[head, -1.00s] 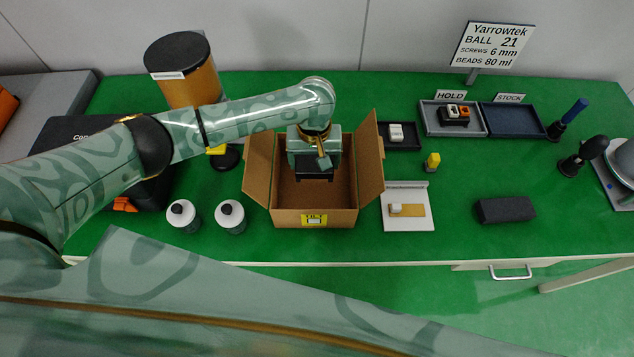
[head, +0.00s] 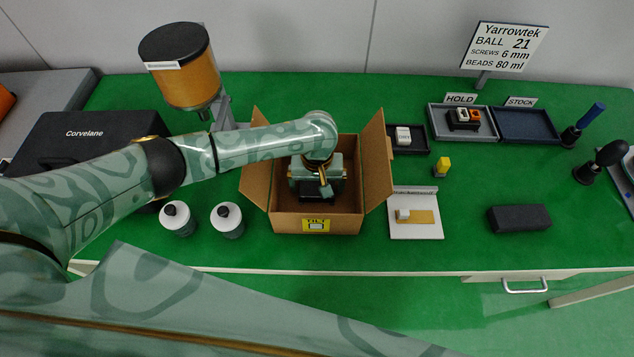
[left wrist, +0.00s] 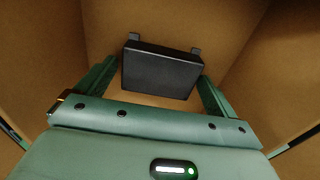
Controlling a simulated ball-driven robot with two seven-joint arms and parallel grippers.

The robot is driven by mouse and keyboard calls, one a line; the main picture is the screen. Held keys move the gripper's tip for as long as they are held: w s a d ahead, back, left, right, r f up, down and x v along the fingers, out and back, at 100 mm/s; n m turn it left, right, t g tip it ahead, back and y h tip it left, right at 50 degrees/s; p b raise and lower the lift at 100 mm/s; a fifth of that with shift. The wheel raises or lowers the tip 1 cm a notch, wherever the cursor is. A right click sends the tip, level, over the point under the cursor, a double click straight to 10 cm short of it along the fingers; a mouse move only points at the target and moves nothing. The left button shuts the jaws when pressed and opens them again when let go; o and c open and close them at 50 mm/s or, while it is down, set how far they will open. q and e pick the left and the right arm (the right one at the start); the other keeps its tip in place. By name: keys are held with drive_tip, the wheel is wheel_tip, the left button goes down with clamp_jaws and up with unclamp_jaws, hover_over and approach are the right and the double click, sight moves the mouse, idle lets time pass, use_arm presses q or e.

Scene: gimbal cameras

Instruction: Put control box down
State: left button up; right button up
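The control box seems to be the black flat box (left wrist: 161,72) between the two fingers of my left gripper (left wrist: 160,80) in the left wrist view. The fingertips meet its two sides, and two small tabs stick out at its far edge. In the head view my left gripper (head: 318,187) reaches down inside the open cardboard box (head: 287,222), with the black box (head: 317,196) under it. I cannot tell whether the black box touches the carton floor. My right gripper is out of view.
Carton flaps stand open around my left wrist. Two white bottles (head: 227,219) stand left of the carton. A white board (head: 414,228), a yellow-topped piece (head: 442,166) and a dark block (head: 519,218) lie right. HOLD (head: 487,133) and STOCK trays (head: 553,137) stand farther back.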

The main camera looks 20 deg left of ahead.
use_arm(q)
drive_tip(key=shift+r, duration=0.1)
wheel_tip(320, 180, up, 12)
drive_tip(key=p, duration=0.6)
